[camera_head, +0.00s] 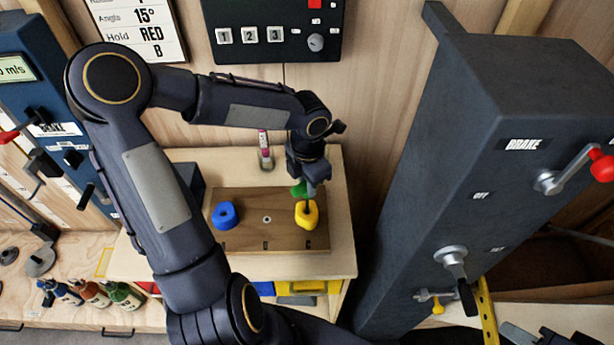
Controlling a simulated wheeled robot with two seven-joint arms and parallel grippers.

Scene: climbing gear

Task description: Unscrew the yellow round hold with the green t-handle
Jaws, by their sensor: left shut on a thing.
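The yellow round hold (307,216) sits at the right end of a brown wooden board (270,242) on a light wood table. The green t-handle (299,190) stands above the hold, its shaft reaching down to the hold's top. My left gripper (308,180) points down over the hold and is shut on the green t-handle. The gripper's fingers partly cover the handle. Whether the tip is seated in the bolt is too small to tell. My right gripper is not in view.
A blue hold (225,215) sits at the board's left, with a bare bolt hole (267,219) between the holds. A large dark brake cabinet (470,190) with levers stands close on the right.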

